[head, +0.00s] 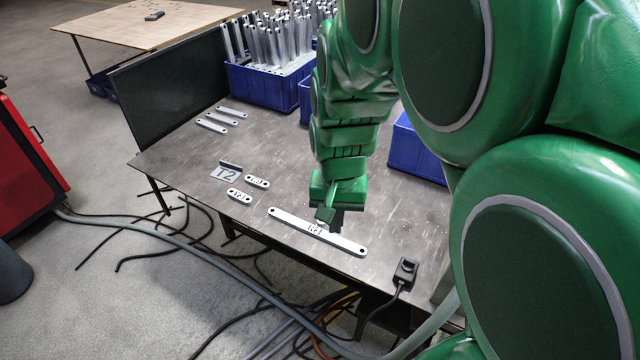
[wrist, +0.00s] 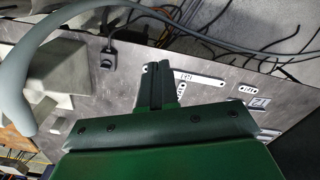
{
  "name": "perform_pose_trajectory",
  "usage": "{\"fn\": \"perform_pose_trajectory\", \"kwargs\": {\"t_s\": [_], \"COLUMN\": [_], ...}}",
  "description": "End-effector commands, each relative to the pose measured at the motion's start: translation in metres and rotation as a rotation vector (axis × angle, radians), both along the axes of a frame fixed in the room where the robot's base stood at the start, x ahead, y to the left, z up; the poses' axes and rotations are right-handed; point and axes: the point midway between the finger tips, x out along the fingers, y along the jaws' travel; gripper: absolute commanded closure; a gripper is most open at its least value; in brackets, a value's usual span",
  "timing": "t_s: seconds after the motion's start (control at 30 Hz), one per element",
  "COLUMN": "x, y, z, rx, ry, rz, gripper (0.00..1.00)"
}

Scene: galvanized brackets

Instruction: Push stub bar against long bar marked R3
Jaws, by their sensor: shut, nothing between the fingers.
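A long flat metal bar (head: 290,218) with a hole near each end lies near the table's front edge. Its middle mark is too small to read surely. It also shows in the wrist view (wrist: 210,80), partly hidden by my fingers. Two short stub bars lie to its left in the head view, one behind (head: 257,182) and one nearer the edge (head: 239,195), both apart from the long bar. Their marks are unclear. My gripper (head: 325,217) is shut and empty, pointing down by the middle of the long bar. I cannot tell whether it touches the bar.
Several narrow bars (head: 221,119) lie farther back. Blue crates (head: 262,88), one full of upright metal pieces, line the back. A black cabled device (head: 404,270) sits at the front right.

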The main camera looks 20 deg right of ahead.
Motion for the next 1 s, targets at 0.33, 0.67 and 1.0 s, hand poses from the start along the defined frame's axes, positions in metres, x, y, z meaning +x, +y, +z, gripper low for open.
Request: {"fn": "perform_pose_trajectory", "kwargs": {"t_s": [0.33, 0.67, 1.0], "x": [0.066, 0.121, 0.168], "y": [-0.008, -0.013, -0.015], "z": [-0.049, -0.104, -0.170], "rx": [-0.039, -0.072, -0.098], "ry": [-0.021, -0.052, -0.084], "rz": [-0.106, -0.194, -0.271], "gripper": [1.00, 1.00, 1.00]}}
